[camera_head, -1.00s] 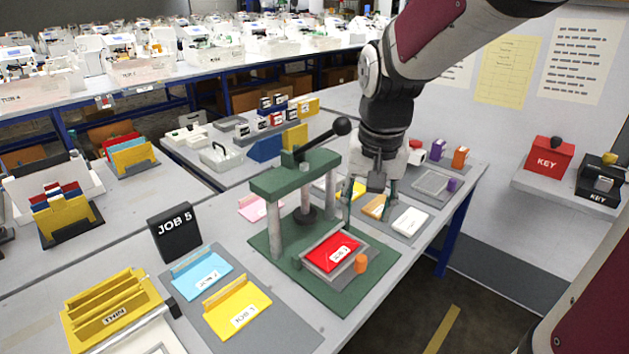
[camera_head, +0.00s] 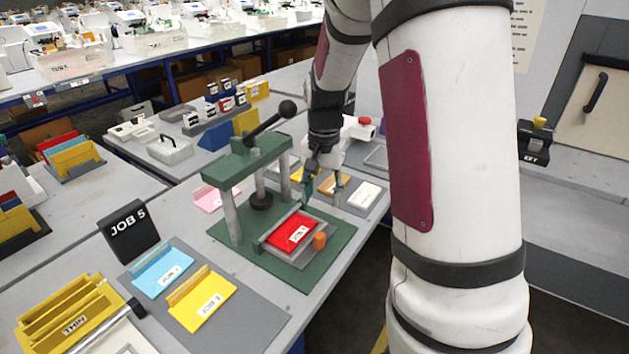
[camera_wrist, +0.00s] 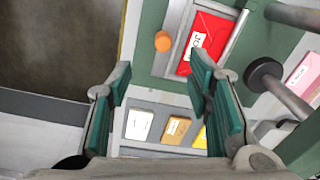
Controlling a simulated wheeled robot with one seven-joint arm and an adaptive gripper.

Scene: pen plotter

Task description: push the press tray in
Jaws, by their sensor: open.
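The press (camera_head: 233,168) is a green frame with grey posts, a black-knobbed lever and a green base plate. Its grey press tray (camera_head: 273,245) sticks out at the front of the frame and holds a red card (camera_head: 294,232) with a white label. An orange knob (camera_head: 320,241) stands at the tray's outer edge. In the wrist view, the tray (camera_wrist: 176,47), red card (camera_wrist: 206,42) and orange knob (camera_wrist: 163,41) lie beyond the fingertips. My gripper (camera_head: 322,185) is open and empty, behind and right of the tray, apart from it. It also shows in the wrist view (camera_wrist: 160,85).
Cards lie on a grey mat (camera_head: 370,207) below my gripper. A black JOB 5 sign (camera_head: 130,231) and a mat with blue (camera_head: 164,269) and yellow (camera_head: 202,298) folders stand left of the press. The table's front edge runs close to the base plate.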

